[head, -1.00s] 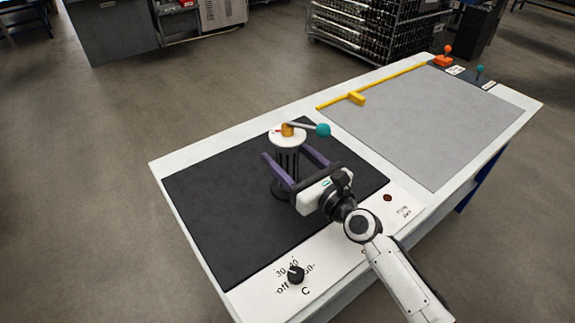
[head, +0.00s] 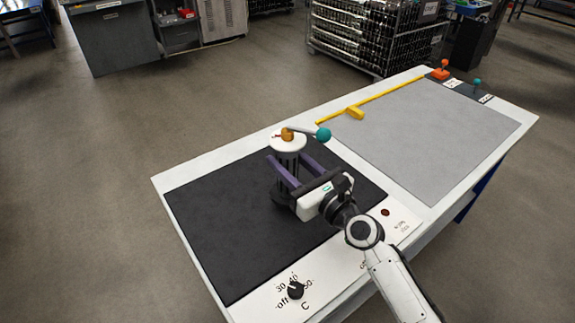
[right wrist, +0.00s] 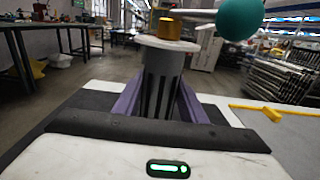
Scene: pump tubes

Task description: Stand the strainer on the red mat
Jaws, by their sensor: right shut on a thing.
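A dark slotted cylinder (head: 290,168) with a white round top stands upright on the black mat (head: 225,235); it may be the strainer, but I cannot be sure. A brass fitting (head: 287,134) and a lever with a teal ball (head: 324,134) are on its top. My right gripper (head: 287,163) has its purple fingers on both sides of the cylinder and is shut on it. In the right wrist view the cylinder (right wrist: 160,85) stands between the fingers. I see no red mat. My left gripper is out of view.
A grey mat (head: 430,135) covers the far part of the white table, with a yellow bar (head: 385,100) along its edge. Orange (head: 441,73) and teal (head: 478,84) knobs stand at the far end. A black dial (head: 296,290) and red button (head: 385,212) are at the front edge.

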